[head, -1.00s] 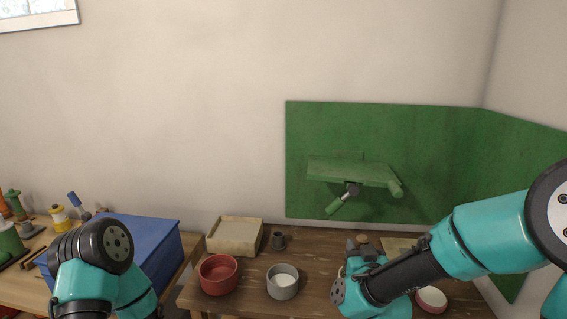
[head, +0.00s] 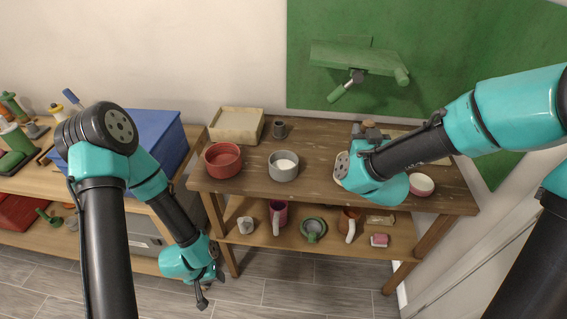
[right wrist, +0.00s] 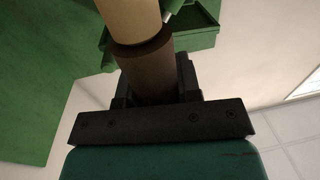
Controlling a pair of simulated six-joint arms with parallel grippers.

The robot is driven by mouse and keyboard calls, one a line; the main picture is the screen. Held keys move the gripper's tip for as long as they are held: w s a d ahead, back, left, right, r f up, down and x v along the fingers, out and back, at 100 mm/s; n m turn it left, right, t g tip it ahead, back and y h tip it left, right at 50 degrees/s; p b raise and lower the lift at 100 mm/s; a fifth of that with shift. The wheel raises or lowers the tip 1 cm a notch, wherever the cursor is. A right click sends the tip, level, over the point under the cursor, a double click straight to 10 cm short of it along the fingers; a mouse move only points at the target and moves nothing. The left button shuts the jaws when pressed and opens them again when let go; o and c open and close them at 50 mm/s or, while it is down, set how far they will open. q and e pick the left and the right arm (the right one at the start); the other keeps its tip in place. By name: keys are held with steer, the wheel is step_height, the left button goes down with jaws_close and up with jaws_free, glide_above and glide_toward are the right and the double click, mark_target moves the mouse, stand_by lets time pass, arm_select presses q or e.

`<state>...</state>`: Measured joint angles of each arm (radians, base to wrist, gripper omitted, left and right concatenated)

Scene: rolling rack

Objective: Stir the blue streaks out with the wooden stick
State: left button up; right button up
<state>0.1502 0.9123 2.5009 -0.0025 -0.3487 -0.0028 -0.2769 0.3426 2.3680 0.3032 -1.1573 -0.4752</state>
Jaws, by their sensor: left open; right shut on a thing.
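A grey pot (head: 283,174) with white contents stands on the wooden rack's top shelf; I cannot make out blue streaks in it. A red pot (head: 222,163) is to its left. My right gripper (head: 366,134) is over the shelf, right of the grey pot and apart from it. In the right wrist view it is shut on a cylinder (right wrist: 145,70), dark brown in the jaws and tan beyond. I cannot tell whether this is the wooden stick; its far end is cut off. My left gripper (head: 206,284) hangs open and empty, low in front of the rack.
Mugs and a green bowl (head: 313,229) are on the lower shelf. A blue box (head: 150,135) stands left. A green board (head: 450,60) is behind.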

steer(key=w+a+f+n+y, duration=0.1)
steer(key=w+a+f+y, duration=0.1)
steer(key=a+f, duration=0.4)
steer(key=w+a, duration=0.1)
steer(key=a, duration=0.4)
steer(key=shift+n+y, duration=0.4)
steer(key=shift+w, duration=0.1)
steer(key=w+d+f, duration=0.1)
steer(key=w+d, duration=0.1)
steer(key=w, duration=1.2)
steer(key=shift+f, duration=0.15)
steer(key=shift+d, duration=0.1)
